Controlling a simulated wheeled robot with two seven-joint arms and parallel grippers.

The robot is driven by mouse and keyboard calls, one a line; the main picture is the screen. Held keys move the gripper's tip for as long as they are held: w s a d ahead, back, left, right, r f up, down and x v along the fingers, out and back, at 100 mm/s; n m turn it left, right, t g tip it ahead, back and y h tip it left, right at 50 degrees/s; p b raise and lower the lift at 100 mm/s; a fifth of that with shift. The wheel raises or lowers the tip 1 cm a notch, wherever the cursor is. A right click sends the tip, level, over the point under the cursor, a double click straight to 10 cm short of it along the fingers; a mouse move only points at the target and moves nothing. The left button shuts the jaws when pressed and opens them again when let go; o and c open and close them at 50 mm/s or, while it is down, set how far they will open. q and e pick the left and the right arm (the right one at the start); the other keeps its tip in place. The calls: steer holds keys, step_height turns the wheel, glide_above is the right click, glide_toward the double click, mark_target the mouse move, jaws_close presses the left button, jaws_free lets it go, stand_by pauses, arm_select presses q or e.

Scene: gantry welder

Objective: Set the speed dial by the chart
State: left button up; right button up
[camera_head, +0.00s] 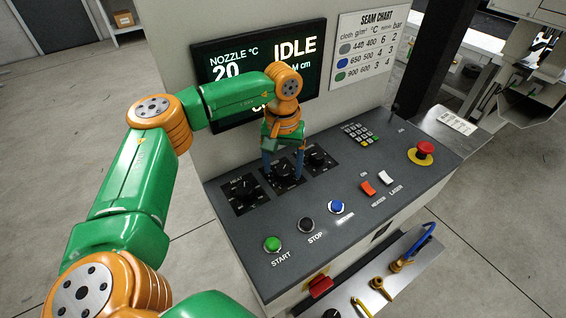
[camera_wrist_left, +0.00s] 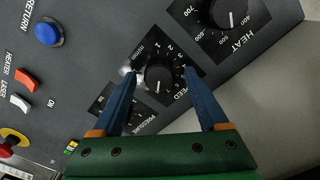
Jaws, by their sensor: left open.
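The speed dial (camera_wrist_left: 158,79) is a round black knob on a black plate, the middle of three dials on the sloped grey panel. A pale pointer line shows on its face in the left wrist view; the exact setting is too small to read surely. My left gripper (camera_head: 283,176) points down over this dial, open, with one blue finger on each side. In the left wrist view its fingertips (camera_wrist_left: 160,72) stand apart from the knob. The seam chart (camera_head: 368,47) on the upright wall has grey, blue and green rows of numbers. My right gripper is out of view.
The heat dial (camera_head: 244,190) and pressure dial (camera_head: 318,158) flank the speed dial closely. The dark screen (camera_head: 232,62) reads IDLE, partly hidden by my left arm. Green start (camera_head: 272,244), black stop and blue buttons, rocker switches and a red emergency button (camera_head: 424,149) are on the panel.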

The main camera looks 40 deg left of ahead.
arm_select(q)
steer(key=shift+s+d+r, duration=0.1)
steer(key=shift+r, duration=0.05)
jaws_close()
steer(key=shift+n, duration=0.3)
steer(key=n, duration=0.4)
steer(key=shift+n, duration=0.4)
steer(key=n, duration=1)
steer(key=shift+w+n+p, duration=0.2)
steer(key=shift+n+p, duration=0.2)
steer(key=shift+n, duration=2.5)
